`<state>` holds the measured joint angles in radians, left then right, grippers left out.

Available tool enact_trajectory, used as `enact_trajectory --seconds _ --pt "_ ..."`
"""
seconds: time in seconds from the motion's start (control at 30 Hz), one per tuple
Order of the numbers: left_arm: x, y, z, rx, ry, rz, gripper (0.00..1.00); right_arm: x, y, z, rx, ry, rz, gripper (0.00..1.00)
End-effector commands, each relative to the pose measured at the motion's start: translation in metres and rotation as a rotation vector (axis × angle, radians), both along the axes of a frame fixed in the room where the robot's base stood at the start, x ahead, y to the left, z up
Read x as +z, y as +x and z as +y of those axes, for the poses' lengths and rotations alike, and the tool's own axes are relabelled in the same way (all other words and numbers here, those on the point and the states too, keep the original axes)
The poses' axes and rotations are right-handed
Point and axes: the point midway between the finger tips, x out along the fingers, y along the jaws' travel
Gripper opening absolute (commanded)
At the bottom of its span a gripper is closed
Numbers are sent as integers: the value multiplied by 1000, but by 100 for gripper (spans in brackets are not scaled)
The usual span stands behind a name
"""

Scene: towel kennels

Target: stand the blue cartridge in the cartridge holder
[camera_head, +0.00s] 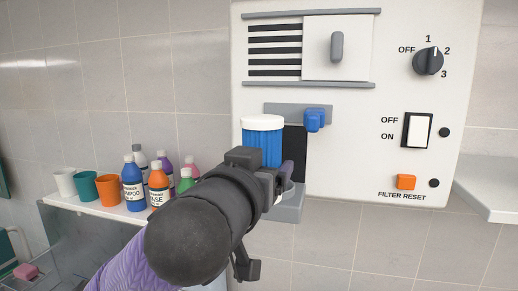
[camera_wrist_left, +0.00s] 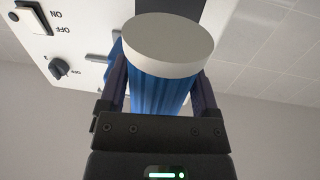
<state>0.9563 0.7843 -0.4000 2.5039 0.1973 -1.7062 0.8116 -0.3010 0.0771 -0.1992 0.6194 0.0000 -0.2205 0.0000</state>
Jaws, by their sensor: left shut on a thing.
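The blue cartridge (camera_head: 262,145) is ribbed with a white cap and stands upright in front of the panel's dark recess. My left gripper (camera_head: 275,176) is shut on it, and the gripper and forearm hide its lower part. In the left wrist view the cartridge (camera_wrist_left: 160,80) sits between the two fingers of my left gripper (camera_wrist_left: 162,90), its white cap towards the camera. The cartridge holder appears to be the grey bracket (camera_head: 289,213) below the recess. Whether the cartridge's bottom touches it is hidden. My right gripper is not in view.
A blue latch (camera_head: 314,120) sits on the grey strip just right of the cartridge's cap. The white panel (camera_head: 350,160) carries a dial (camera_head: 428,61), a rocker switch (camera_head: 417,131) and an orange button (camera_head: 405,182). Several bottles and cups stand on a shelf (camera_head: 90,208) at left.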

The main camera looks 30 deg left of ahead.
Motion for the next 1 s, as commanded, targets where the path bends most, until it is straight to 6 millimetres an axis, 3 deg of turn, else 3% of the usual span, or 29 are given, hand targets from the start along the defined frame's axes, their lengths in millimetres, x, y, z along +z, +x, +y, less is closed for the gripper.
enact_trajectory --seconds 0.03,0.27,0.93,1.0 --pt "4 1 1 0 2 3 16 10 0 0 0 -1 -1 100" --pt "0 23 6 1 1 3 16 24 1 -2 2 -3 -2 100" --pt "-11 86 23 0 1 0 16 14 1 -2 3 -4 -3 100" --pt "-19 87 22 -2 1 0 16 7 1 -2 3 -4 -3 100"
